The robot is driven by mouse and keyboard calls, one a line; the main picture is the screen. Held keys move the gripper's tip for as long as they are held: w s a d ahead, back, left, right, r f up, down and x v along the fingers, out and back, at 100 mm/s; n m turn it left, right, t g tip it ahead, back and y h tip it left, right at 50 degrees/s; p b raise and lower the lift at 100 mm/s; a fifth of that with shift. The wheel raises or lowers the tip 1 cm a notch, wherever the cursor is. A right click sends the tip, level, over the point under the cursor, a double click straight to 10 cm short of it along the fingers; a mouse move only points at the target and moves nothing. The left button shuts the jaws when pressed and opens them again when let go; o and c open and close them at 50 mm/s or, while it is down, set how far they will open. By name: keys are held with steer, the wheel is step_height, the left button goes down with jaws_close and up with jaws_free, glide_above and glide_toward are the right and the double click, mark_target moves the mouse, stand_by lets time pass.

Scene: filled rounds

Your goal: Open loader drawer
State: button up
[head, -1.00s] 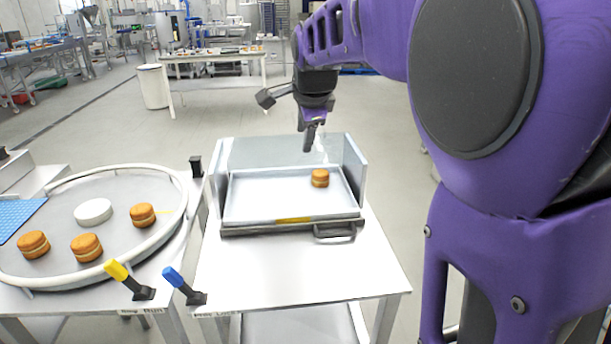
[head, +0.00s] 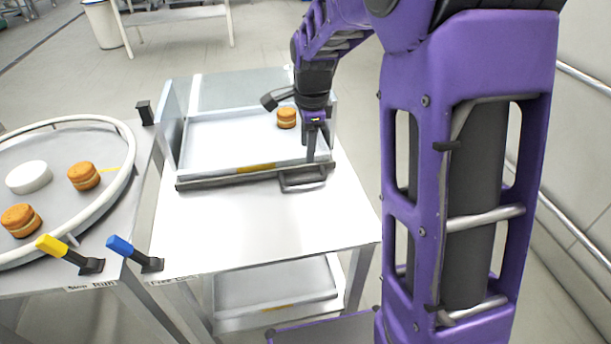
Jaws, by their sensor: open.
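The loader drawer (head: 215,145) is a shallow pale tray in a clear-walled frame on the right-hand table. Its dark front edge carries a yellow label and a grey loop handle (head: 302,181) at the right. The drawer appears pushed in. One orange-brown filled round (head: 287,117) sits in its back right part. My gripper (head: 312,158) is open and points down at the drawer's front right, just above or behind the handle. Whether a finger touches the handle or front edge cannot be told.
A round table (head: 60,150) with a raised rail stands at left, holding filled rounds (head: 84,176) and a white disc (head: 29,177). A yellow lever (head: 52,245) and a blue lever (head: 120,246) stand near the front. The tabletop (head: 255,225) before the drawer is clear.

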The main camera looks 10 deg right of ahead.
mark_target(306, 180)
steer(key=f, duration=0.3)
steer(key=w+f+b, duration=0.1)
steer(key=f, duration=0.3)
steer(key=w+f, duration=0.1)
steer(key=f, duration=0.3)
steer(key=shift+w, duration=0.1)
jaws_close()
stand_by(1.0)
